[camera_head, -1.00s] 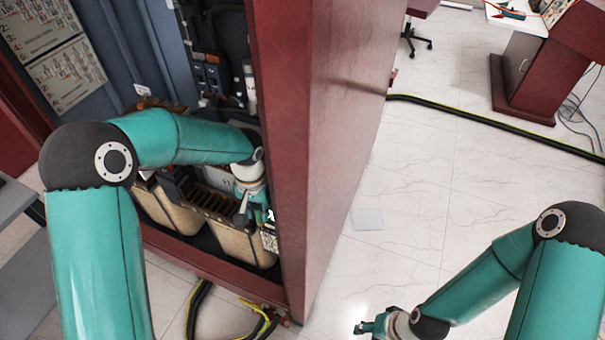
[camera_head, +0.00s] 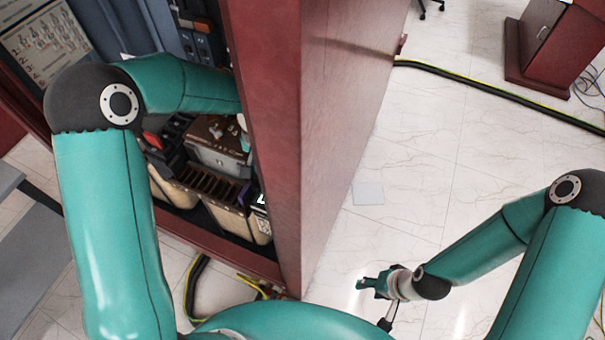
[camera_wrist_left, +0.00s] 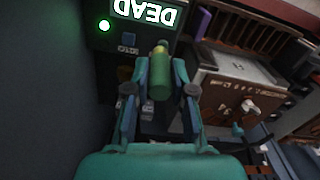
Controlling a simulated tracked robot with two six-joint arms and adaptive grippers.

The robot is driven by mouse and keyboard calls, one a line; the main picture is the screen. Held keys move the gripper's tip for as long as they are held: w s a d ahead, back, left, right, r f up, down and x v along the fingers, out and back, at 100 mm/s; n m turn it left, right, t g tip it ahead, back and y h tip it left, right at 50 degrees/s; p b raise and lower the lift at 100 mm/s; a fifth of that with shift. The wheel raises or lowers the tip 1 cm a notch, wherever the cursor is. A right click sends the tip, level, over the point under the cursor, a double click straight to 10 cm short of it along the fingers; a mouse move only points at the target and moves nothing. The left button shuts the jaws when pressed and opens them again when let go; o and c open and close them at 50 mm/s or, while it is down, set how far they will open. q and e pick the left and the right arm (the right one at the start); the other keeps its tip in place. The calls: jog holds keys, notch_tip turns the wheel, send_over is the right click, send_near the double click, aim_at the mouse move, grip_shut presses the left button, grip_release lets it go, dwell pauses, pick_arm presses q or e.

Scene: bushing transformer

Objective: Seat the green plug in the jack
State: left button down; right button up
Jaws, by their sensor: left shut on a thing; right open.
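The green plug (camera_wrist_left: 160,78) shows in the left wrist view, a green cylinder with a brass-coloured tip end. My left gripper (camera_wrist_left: 160,88) is shut on it, one finger on each side. The plug's tip end points at a dark box (camera_wrist_left: 105,35) whose lit screen reads "DEAD" upside down. I cannot make out the jack for certain, nor whether the tip touches the box. In the head view the left gripper is hidden behind the red cabinet wall. My right gripper (camera_head: 366,284) is open and empty above the floor.
The red cabinet wall (camera_head: 318,130) stands right of my left arm. A grey and brown unit (camera_wrist_left: 238,95) with a white knob sits beside the box. Tan bins (camera_head: 228,222) stand low in the cabinet. A black and yellow cable (camera_head: 490,92) crosses open tiled floor.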

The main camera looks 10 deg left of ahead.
pick_arm(q)
jog(key=w+d+f+m+b, duration=0.1)
jog(key=w+d+m+b, duration=0.1)
jog(key=w+d+b, duration=0.65)
jog(key=f+p, duration=0.1)
jog(key=f, duration=0.2)
jog(key=w+f+p, duration=0.1)
jog(key=f, duration=0.2)
jog(key=a+f+p, duration=0.1)
jog(key=f, duration=0.2)
jog(key=shift+w+a+f, duration=0.1)
jog(key=shift+w+f, duration=0.05)
jog(key=shift+f, duration=0.5)
jog(key=c, duration=1.2)
grip_release()
jog(key=shift+o, duration=1)
jog(key=shift+w+f, duration=0.1)
jog(key=shift+w, duration=0.1)
jog(key=shift+r, duration=0.35)
